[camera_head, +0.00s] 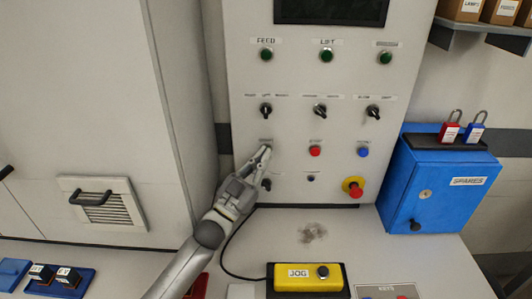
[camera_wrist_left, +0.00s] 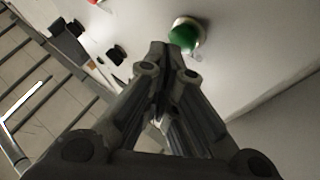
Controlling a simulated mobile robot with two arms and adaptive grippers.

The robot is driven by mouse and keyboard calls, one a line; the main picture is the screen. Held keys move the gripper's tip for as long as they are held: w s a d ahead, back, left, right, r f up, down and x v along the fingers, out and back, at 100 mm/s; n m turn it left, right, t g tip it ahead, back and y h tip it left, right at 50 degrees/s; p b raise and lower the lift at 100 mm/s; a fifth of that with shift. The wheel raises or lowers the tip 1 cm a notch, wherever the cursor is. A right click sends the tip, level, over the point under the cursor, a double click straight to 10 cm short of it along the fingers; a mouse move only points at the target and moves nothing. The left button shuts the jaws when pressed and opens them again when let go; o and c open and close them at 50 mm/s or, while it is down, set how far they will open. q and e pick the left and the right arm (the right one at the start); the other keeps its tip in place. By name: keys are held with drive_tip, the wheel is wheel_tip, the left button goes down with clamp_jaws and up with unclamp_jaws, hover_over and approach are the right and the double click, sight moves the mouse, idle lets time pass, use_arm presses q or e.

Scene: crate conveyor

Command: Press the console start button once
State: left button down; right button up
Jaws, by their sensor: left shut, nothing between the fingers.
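The console (camera_head: 290,180) is a pale upright panel with lamps, switches and buttons. My left gripper (camera_head: 265,152) is shut and empty, its tips in front of the panel at the left end of the button row. In the head view the gripper hides the button there. In the left wrist view a round green button (camera_wrist_left: 186,35) with a pale rim shows just beyond the tips of my left gripper (camera_wrist_left: 165,48), slightly to their right. I cannot tell whether the tips touch it. My right gripper is not in view.
A red button (camera_head: 315,151) and a blue button (camera_head: 363,153) are to the right in the same row. A red emergency knob (camera_head: 354,187) sits lower right. Black switches (camera_head: 320,111) are above. A yellow jog box (camera_head: 308,277) lies on the desk; a blue spares box (camera_head: 436,185) stands right.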

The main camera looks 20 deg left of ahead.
use_arm(q)
drive_tip(key=shift+w+a, duration=0.15)
drive_tip(key=shift+w, duration=0.25)
idle(0.5)
drive_tip(key=shift+s, duration=0.1)
idle(0.3)
drive_tip(key=shift+s+d+p, duration=0.25)
drive_tip(key=shift+s+p, duration=0.05)
drive_tip(key=shift+s, duration=0.4)
drive_tip(key=s+p, duration=0.1)
drive_tip(key=s, duration=0.1)
drive_tip(key=s+d+p, duration=0.1)
drive_tip(key=s, duration=0.1)
drive_tip(key=shift+s+d, duration=0.2)
drive_tip(key=shift+s, duration=0.2)
drive_tip(key=shift+f, duration=0.1)
idle(0.3)
